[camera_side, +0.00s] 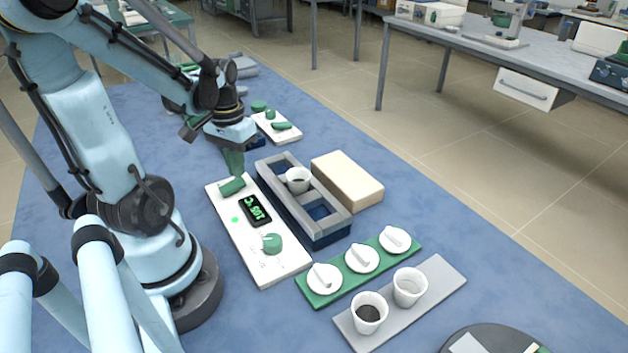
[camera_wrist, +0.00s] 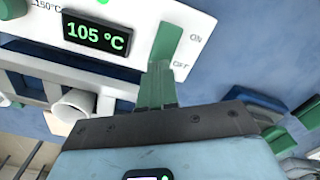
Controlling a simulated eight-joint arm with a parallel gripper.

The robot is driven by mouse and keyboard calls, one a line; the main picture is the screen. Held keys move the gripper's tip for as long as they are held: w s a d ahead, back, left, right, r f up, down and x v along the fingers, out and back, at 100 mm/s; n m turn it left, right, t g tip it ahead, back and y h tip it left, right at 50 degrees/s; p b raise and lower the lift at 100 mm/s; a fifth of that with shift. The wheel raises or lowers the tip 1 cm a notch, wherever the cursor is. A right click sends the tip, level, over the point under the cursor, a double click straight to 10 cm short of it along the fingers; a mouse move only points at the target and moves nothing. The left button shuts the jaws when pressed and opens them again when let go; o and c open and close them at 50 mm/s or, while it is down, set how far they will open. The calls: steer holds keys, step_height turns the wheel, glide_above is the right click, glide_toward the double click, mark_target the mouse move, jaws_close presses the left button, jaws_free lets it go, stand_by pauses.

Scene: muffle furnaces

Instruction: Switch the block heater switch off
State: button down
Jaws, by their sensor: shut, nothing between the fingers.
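The block heater's white control panel (camera_side: 265,262) lies beside its grey-topped blue block (camera_side: 335,222) in the side view. The green switch (camera_side: 232,187) is at the panel's far end. In the wrist view the switch (camera_wrist: 170,42) stands beside the ON and OFF marks; which way it is set I cannot tell. My gripper (camera_side: 237,174) is shut and points down at the switch. In the wrist view its green fingertips (camera_wrist: 158,68) overlap the switch's lower end; contact is unclear. The display (camera_side: 255,210) reads 105 °C.
A green knob (camera_side: 271,243) is on the panel's near end. A white cup (camera_side: 298,179) sits in the block. A beige box (camera_side: 347,180) stands right of it. White lids on a green strip (camera_side: 333,296) and two cups on a grey tray (camera_side: 440,281) are nearer.

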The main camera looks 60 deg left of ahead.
mark_target(239, 181)
steer(key=shift+f, duration=0.95)
stand_by(0.5)
steer(key=shift+r, duration=3.5)
steer(key=w+d+m+t, duration=0.1)
steer(key=w+d, duration=0.1)
steer(key=d, duration=0.1)
steer(key=w+d+r+m+t, duration=0.1)
steer(key=w+d, duration=0.1)
steer(key=d, duration=0.1)
steer(key=w+d+m+t+y, duration=0.1)
steer(key=w+d, duration=0.2)
steer(key=shift+w+r+m+t, duration=0.1)
steer(key=shift+r+m+t, duration=0.05)
steer(key=shift+m+t, duration=0.2)
steer(key=w+d+r+m+t, duration=0.1)
steer(key=d, duration=0.3)
steer(key=w+d+m+t+h, duration=0.1)
steer(key=d+t, duration=0.1)
steer(key=d, duration=0.2)
steer(key=shift+w+d+r, duration=0.35)
steer(key=shift+w+r, duration=0.05)
